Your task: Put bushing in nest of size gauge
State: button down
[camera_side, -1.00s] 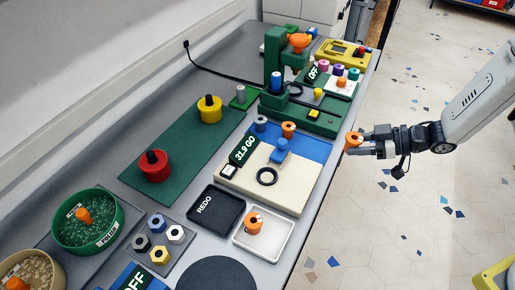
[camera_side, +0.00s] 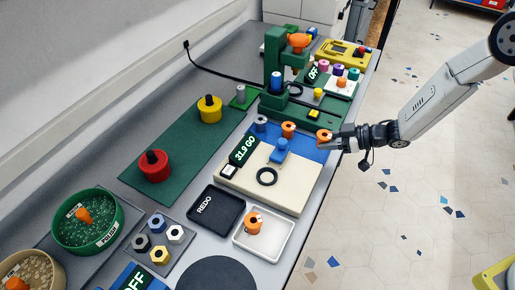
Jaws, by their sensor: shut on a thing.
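My gripper (camera_side: 330,141) is shut on an orange bushing (camera_side: 324,135) at the right edge of the size gauge, by its blue rear strip. The size gauge (camera_side: 297,193) is a cream plate with a display reading "31.9 GO". A blue fixture (camera_side: 280,147) and a black ring (camera_side: 267,177) sit on it; I cannot tell for certain which is the nest. A second orange bushing (camera_side: 288,130) and a grey cylinder (camera_side: 261,123) stand on the blue strip. The held bushing looks above the surface, but its height is unclear.
A white tray (camera_side: 285,243) in front holds another orange bushing (camera_side: 254,222). A black REDO tray (camera_side: 213,213) lies beside it. A green press (camera_side: 273,65) stands behind the gauge. A green mat with red and yellow knobbed parts is at left. The bench edge runs along the right.

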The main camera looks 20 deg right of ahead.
aim_at(321, 154)
jog(key=shift+f, duration=0.1)
jog(key=shift+w+a+f, duration=0.1)
jog(key=shift+w+f, duration=0.3)
jog(key=shift+f, duration=0.05)
jog(key=shift+w+f, duration=0.15)
jog(key=shift+f, duration=1.3)
jog(key=shift+f, duration=0.15)
jog(key=shift+c, duration=1.4)
grip_release()
jog(key=v, duration=0.7)
jog(key=shift+s+d, duration=0.25)
jog(key=shift+d, duration=0.1)
